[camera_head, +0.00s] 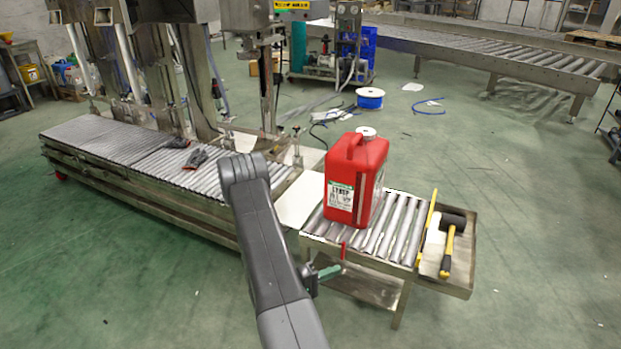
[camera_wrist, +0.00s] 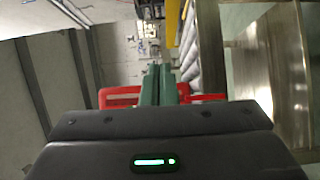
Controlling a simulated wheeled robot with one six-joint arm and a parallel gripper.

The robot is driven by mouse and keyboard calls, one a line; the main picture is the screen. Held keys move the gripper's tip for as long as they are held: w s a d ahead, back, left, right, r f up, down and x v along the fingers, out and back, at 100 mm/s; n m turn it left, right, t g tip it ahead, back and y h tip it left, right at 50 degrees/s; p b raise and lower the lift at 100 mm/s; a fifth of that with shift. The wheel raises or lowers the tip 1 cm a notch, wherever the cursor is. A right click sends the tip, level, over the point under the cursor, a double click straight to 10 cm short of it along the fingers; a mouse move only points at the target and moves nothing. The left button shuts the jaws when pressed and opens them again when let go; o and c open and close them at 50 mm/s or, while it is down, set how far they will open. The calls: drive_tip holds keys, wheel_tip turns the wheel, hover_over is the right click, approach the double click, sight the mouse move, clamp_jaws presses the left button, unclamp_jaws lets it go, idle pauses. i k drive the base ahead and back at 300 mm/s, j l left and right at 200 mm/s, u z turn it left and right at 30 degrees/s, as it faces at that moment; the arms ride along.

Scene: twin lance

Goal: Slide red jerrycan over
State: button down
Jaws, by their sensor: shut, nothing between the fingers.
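The red jerrycan (camera_head: 355,180) stands upright on the short roller stand (camera_head: 378,238), toward its left end. It has a white cap and a white label with green on the side facing me. My gripper (camera_head: 334,271) is low at the near side of the stand, below and in front of the jerrycan and apart from it. Its green fingers are shut with nothing between them. The fingers also show together in the wrist view (camera_wrist: 158,84), with red parts on both sides. I cannot make out the jerrycan in the wrist view.
A long roller conveyor (camera_head: 120,150) with dark gloves (camera_head: 196,158) on it runs to the left, with a pale plate (camera_head: 298,203) between it and the stand. A tray (camera_head: 461,270) with a black and yellow mallet (camera_head: 450,240) adjoins the stand's right end. Rollers right of the jerrycan are clear.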

sight(355, 166)
drive_tip(key=i+j+z, duration=0.25)
drive_tip(key=i+j, duration=1)
drive_tip(key=j, duration=0.1)
